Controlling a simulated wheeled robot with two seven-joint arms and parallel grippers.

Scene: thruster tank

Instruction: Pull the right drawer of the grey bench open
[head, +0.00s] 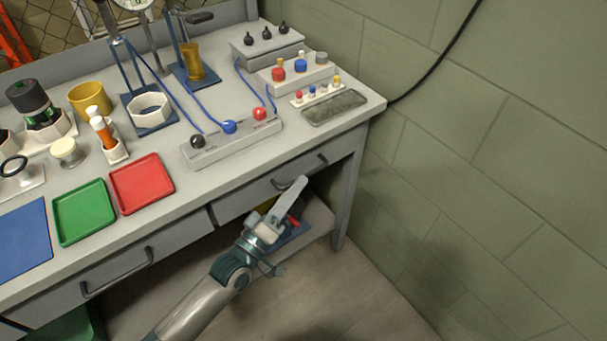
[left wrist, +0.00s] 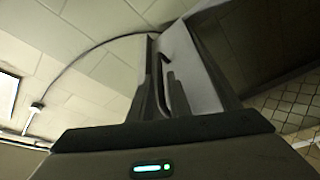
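The grey bench (head: 200,210) fills the left and middle of the head view. Its right drawer (head: 238,207) looks flush with the bench front. The drawer's dark bar handle (head: 318,165) is near the right end of the front. My left gripper (head: 297,187) reaches up from below, its pale fingertips at the handle and partly covering it. The handle also shows in the left wrist view (left wrist: 167,85), just ahead of the gripper's dark body. I cannot tell whether the fingers are closed on it. My right gripper is not in view.
The left drawer's handle (head: 117,273) is further left. The bench top carries a red tray (head: 142,183), a green tray (head: 84,212) and a grey box with coloured knobs (head: 232,140). A shelf (head: 318,222) lies below the drawer. A block wall (head: 480,190) stands right.

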